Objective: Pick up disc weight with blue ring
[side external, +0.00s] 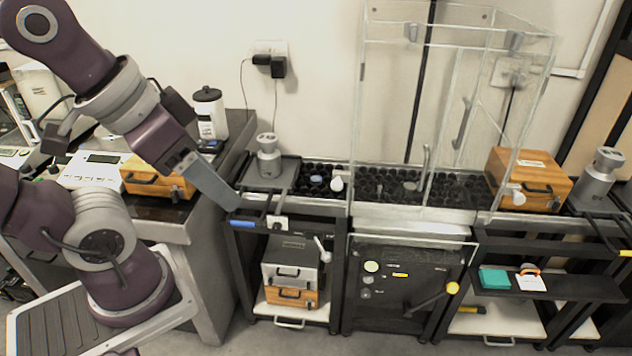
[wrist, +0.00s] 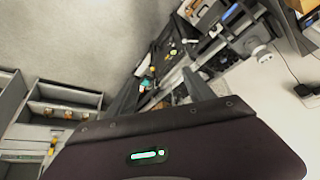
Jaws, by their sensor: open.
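My gripper (side external: 232,203) points down and right, over the gap between the grey bench and the black cart. In the wrist view its two fingers (wrist: 160,88) stand apart with nothing held between them. A small pale bluish disc (side external: 317,179) sits among the black holders right of the cart's grey plate; it may be the disc weight with the blue ring, but it is too small to be sure. It lies to the right of my gripper and apart from it. I cannot make out a blue ring in the wrist view.
A metal cylinder weight (side external: 268,157) stands on the grey plate near my gripper. A tall clear enclosure (side external: 455,110) rises to the right. A wooden box (side external: 527,178) and another metal weight (side external: 597,180) stand further right. A wooden case (side external: 158,180) is on the bench.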

